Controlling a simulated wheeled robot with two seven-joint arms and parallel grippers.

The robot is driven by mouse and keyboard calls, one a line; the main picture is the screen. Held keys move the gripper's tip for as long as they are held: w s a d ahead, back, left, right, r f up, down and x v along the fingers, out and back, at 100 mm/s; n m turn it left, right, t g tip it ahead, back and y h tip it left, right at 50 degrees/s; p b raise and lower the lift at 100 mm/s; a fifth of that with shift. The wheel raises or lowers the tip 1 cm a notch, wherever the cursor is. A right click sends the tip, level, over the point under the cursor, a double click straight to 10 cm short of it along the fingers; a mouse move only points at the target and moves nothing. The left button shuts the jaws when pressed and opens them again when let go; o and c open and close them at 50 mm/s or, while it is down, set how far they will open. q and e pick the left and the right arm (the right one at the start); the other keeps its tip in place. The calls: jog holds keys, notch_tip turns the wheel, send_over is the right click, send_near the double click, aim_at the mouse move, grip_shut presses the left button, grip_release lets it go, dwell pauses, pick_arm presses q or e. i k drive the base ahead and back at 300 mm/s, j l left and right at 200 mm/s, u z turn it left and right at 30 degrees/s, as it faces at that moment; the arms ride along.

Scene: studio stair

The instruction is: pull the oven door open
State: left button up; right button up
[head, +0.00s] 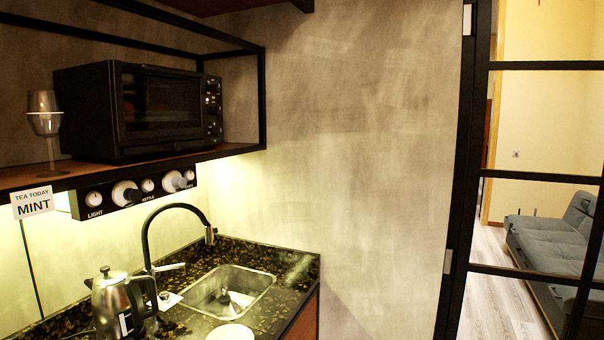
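The black oven (140,108) stands on a wooden shelf (100,170) at the upper left of the head view. Its dark glass door (160,103) faces right and toward me and looks shut. I cannot make out a separate handle. Round knobs (212,105) run down the panel at the door's right. Neither of my grippers shows in this view.
A wine glass (45,122) stands left of the oven. A black frame (262,95) surrounds the shelf. Below are a knob panel (140,190), a MINT sign (33,204), a tall faucet (146,235), a sink (215,290) and a kettle (113,305). A glazed partition (462,170) stands right.

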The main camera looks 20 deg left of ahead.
aim_at(117, 67)
jog(key=u, duration=1.25)
